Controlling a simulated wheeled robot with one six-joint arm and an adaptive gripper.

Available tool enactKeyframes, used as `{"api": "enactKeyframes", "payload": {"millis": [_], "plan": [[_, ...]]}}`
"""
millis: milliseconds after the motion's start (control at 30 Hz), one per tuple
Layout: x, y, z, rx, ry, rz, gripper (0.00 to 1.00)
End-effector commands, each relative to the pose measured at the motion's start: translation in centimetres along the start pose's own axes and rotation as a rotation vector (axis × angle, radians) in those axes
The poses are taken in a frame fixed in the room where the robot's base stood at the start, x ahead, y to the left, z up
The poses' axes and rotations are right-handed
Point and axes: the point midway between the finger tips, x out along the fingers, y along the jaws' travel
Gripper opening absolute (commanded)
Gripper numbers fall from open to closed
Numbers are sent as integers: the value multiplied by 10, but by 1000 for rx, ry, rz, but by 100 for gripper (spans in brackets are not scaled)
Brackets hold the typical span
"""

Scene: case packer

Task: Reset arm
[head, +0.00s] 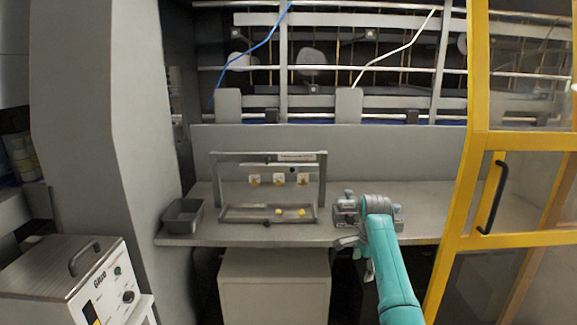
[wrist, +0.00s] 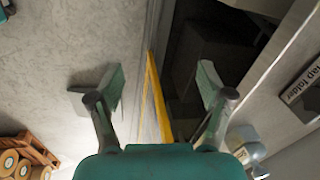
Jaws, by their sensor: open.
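My arm reaches up from the bottom right of the head view, in teal, and ends near the right part of the grey counter (head: 300,238). My gripper (wrist: 160,85) is open in the wrist view, with its two fingers wide apart and nothing between them. In the head view my gripper is small and partly hidden by my wrist, near the counter's front edge. Behind it, a grey device (head: 347,208) stands on the counter, partly covered by my arm.
A metal frame (head: 214,185) with several small yellow-and-white items stands mid-counter. A dark grey bin (head: 183,215) sits at the counter's left end. A yellow-framed door (head: 478,140) stands close on the right. A machine with a handle (head: 75,270) is at lower left.

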Motion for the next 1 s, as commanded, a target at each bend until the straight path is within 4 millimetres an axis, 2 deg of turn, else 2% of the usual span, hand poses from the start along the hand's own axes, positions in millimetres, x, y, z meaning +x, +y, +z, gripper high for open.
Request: {"api": "enactKeyframes", "payload": {"millis": [33,200,367,500,800,1000], "plan": [[27,10,4,-23,3,-13,79],[95,39,14,-111,26,-83,79],[151,74,26,-191,51,-145,79],[192,109,37,-262,78,-200,79],[258,197,63,-412,147,-310,79],[281,262,82,-509,202,-380,79]]}}
